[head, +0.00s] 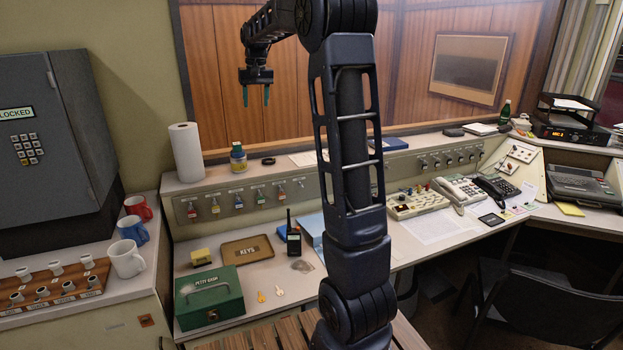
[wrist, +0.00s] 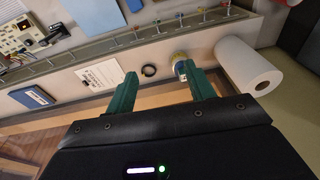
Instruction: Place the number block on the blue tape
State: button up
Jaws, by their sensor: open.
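My gripper (head: 256,96) is open and empty, raised high above the back ledge, with its teal fingers pointing down. In the wrist view my gripper (wrist: 162,82) shows its two fingers apart with nothing between them. My arm hides part of the desk.
A paper towel roll (head: 186,152) stands left of the jar. Below are a yellow object (head: 201,256), a keys tray (head: 247,249), a radio (head: 292,238) and a green cash box (head: 208,299). Mugs (head: 127,259) stand at left, phones (head: 461,190) at right. A chair (head: 555,310) stands in front.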

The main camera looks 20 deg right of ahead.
jog(key=s+d+t, duration=0.1)
jog(key=s+d, duration=0.2)
jog(key=s, duration=1.8)
jog(key=s+f+t, duration=0.1)
jog(key=s+f, duration=0.5)
jog(key=s, duration=0.4)
jog(key=s+f+t, duration=0.1)
jog(key=s+f, duration=0.5)
jog(key=s, duration=0.4)
jog(key=shift+d+f, duration=0.25)
jog(key=shift+d, duration=0.15)
